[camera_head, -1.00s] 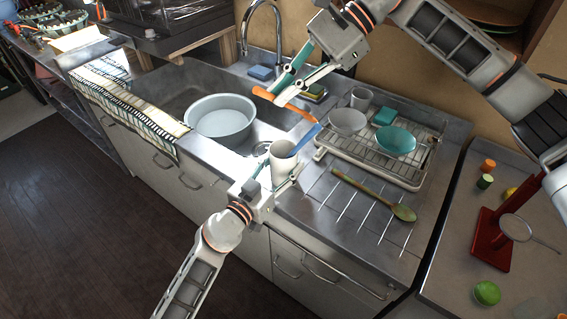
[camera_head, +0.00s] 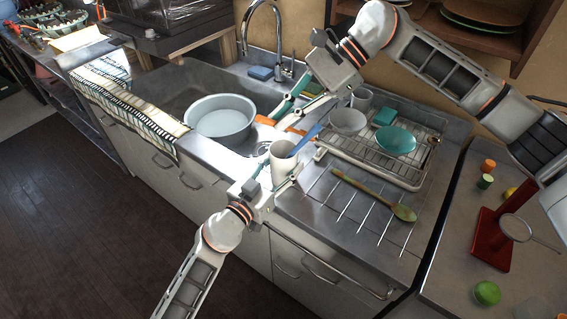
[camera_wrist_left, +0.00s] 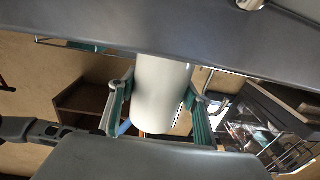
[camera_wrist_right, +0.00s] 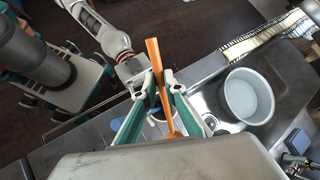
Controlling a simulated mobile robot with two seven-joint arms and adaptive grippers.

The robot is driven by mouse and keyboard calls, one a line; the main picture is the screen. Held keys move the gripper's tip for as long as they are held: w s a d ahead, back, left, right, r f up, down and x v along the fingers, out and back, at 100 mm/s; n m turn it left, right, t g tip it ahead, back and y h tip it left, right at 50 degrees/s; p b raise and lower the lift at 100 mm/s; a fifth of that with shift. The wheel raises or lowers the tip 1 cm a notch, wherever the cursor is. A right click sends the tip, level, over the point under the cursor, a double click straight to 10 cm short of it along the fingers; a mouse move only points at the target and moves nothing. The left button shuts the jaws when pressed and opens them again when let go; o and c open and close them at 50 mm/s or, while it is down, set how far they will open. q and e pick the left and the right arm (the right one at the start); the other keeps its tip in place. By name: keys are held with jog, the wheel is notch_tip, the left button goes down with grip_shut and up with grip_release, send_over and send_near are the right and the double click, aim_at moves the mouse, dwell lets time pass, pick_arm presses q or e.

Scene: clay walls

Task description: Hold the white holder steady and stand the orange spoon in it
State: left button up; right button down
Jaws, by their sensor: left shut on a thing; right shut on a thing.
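The white holder (camera_head: 283,165) stands upright at the front edge of the sink counter. A blue-handled utensil (camera_head: 307,138) leans out of it to the right. My left gripper (camera_head: 280,174) is shut around the holder's sides; the left wrist view shows both fingers against the white holder (camera_wrist_left: 160,92). My right gripper (camera_head: 279,118) is shut on the orange spoon (camera_head: 295,130), above and behind the holder. In the right wrist view the spoon (camera_wrist_right: 156,62) sticks out past the fingertips. The holder is mostly hidden there behind the fingers and spoon.
A pale round basin (camera_head: 220,118) sits in the sink to the left. A dish rack (camera_head: 372,160) with bowls and a cup stands to the right. A wooden spoon (camera_head: 370,194) lies on the drainboard. The faucet (camera_head: 279,40) rises behind the sink.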

jog(key=shift+f, duration=1.35)
jog(key=c, duration=2)
grip_release()
jog(key=v, duration=1.2)
jog(key=shift+c, duration=0.5)
